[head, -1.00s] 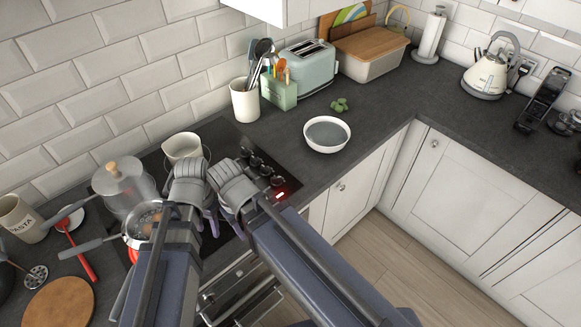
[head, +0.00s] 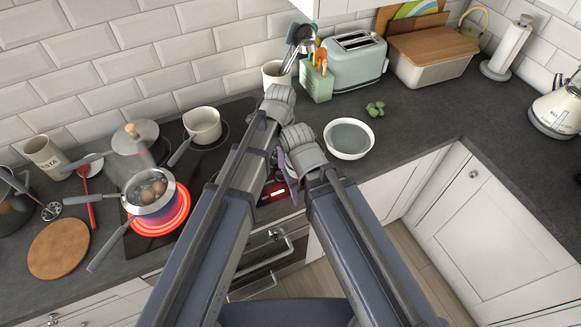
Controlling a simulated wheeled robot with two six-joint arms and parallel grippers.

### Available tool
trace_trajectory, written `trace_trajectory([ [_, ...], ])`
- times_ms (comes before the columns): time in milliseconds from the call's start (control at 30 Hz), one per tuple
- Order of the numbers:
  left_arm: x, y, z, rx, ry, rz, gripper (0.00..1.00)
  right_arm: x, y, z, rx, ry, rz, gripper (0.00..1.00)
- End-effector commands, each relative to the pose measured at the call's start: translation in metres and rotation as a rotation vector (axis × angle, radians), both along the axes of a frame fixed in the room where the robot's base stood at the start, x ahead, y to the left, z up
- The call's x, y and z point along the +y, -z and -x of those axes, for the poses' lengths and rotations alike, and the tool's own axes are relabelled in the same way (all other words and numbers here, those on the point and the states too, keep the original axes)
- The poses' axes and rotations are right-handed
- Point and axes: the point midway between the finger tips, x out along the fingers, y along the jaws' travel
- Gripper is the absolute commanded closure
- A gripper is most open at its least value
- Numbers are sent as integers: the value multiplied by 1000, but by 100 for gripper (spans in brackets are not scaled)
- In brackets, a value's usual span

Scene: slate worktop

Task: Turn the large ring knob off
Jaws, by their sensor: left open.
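The large ring (head: 180,222) glows red on the black hob (head: 215,160), under a saucepan (head: 128,212) holding eggs in water. A lit red display (head: 277,193) shows at the hob's right end, between my forearms. The hob's knobs are hidden behind my arms, so I cannot read the large ring knob's position. My left gripper (head: 281,167) is over the hob's right end, open, mostly covered by my wrists. I cannot tell whether it touches a knob. My right wrist is beside it, with its gripper hidden from view.
A lidded pot (head: 133,147) and a cream pan (head: 203,125) stand at the hob's back. A white bowl (head: 349,139) sits close right of my wrists. A utensil crock (head: 276,75) and a toaster (head: 352,62) stand behind. The worktop right of the bowl is clear.

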Motion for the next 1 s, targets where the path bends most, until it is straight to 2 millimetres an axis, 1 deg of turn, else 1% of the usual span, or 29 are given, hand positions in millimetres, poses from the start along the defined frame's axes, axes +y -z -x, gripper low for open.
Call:
trace_trajectory([
  [167,0,4,0,0,-1,0,54,0,4,0,0,0,0,50],
  [267,0,10,0,0,-2,0,54,0,10,0,0,0,0,50],
  [467,0,30,0,0,-3,0,54,0,30,0,0,1,0,50],
  [700,0,62,0,0,-3,0,54,0,62,0,0,2,0,50],
  [800,0,72,0,0,-3,0,54,0,72,0,0,2,0,50],
  [900,0,78,0,0,-3,0,54,0,78,0,0,3,0,50],
  [1000,0,79,0,0,-3,0,54,0,79,0,0,3,0,50],
])
